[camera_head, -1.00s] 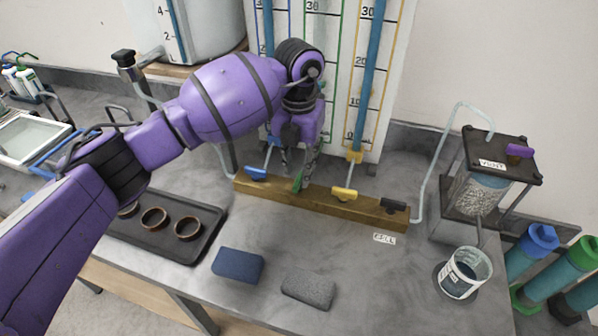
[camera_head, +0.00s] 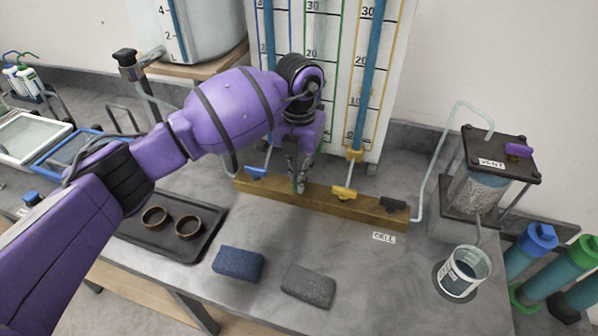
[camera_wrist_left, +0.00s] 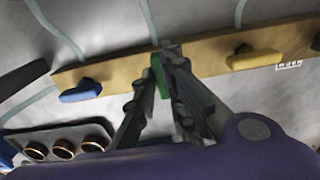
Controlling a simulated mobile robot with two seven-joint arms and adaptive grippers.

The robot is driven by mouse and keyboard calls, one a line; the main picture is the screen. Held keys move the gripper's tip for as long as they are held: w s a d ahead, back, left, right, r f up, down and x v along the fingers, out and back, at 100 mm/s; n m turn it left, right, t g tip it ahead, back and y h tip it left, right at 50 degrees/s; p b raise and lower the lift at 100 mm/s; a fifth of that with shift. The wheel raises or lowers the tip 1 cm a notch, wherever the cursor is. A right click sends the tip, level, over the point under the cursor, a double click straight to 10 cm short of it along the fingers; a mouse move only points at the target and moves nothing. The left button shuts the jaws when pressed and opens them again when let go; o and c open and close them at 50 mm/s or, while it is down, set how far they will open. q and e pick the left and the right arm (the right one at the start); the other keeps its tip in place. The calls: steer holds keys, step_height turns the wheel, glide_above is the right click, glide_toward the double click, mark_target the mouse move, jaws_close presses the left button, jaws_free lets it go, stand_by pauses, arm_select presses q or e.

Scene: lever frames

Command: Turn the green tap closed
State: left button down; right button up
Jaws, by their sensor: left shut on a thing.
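The green tap (camera_head: 300,188) is on the wooden manifold bar (camera_head: 365,211), between the blue tap (camera_head: 255,173) and the yellow tap (camera_head: 344,193). Only a small part of its handle shows; the fingers hide the rest. My left gripper (camera_head: 299,182) reaches down over the bar and is shut on the green tap. In the left wrist view, the green handle (camera_wrist_left: 160,76) shows between the fingers of my left gripper (camera_wrist_left: 163,68), and the blue and yellow taps show either side. My right gripper is not in view.
A black tap (camera_head: 393,205) is at the bar's right end. A blue sponge (camera_head: 238,263) and a grey sponge (camera_head: 308,285) lie in front. A dark tray (camera_head: 198,249) with brown rings is at left. A cup (camera_head: 466,272) and a vented vessel (camera_head: 477,190) stand at right.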

arm_select(q)
steer(key=shift+m, duration=1)
steer(key=m, duration=0.3)
steer(key=m+b, duration=0.1)
steer(key=m, duration=0.5)
steer(key=shift+d, duration=0.1)
steer(key=m+b, duration=0.1)
steer(key=m, duration=0.3)
steer(key=shift+s+f, duration=0.1)
steer(key=shift+s, duration=0.05)
steer(key=shift+m+b, duration=0.35)
steer(key=shift+m, duration=1.15)
steer(key=shift+s, duration=0.1)
